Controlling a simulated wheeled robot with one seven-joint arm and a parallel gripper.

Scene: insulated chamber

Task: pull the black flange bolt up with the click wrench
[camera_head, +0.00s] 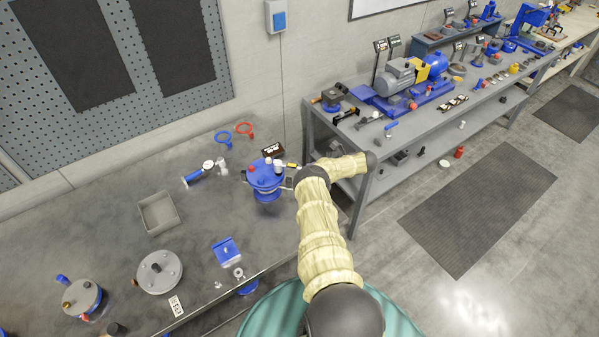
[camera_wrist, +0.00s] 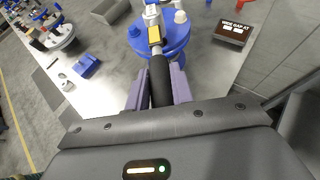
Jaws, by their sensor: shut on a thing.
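My gripper (camera_wrist: 159,86) is shut on the black handle of the click wrench (camera_wrist: 160,78) in the wrist view. The wrench has a yellow band and a silver head that reaches over a blue round flange (camera_wrist: 174,46). In the head view the yellow part of the wrench (camera_head: 292,165) shows beside the blue flanged vessel (camera_head: 265,182); my arm hides most of my gripper there. Pale caps or bolt heads (camera_wrist: 180,16) stand on the flange. I cannot make out the black flange bolt, nor whether the wrench head is seated on it.
A dark sign (camera_wrist: 234,32) stands right of the flange. On the bench are a grey tray (camera_head: 146,221), a blue block (camera_head: 227,251), a grey round lid (camera_head: 160,285) and a blue-handled tool (camera_head: 199,174). The bench between them is clear. A second bench (camera_head: 340,143) stands at the right.

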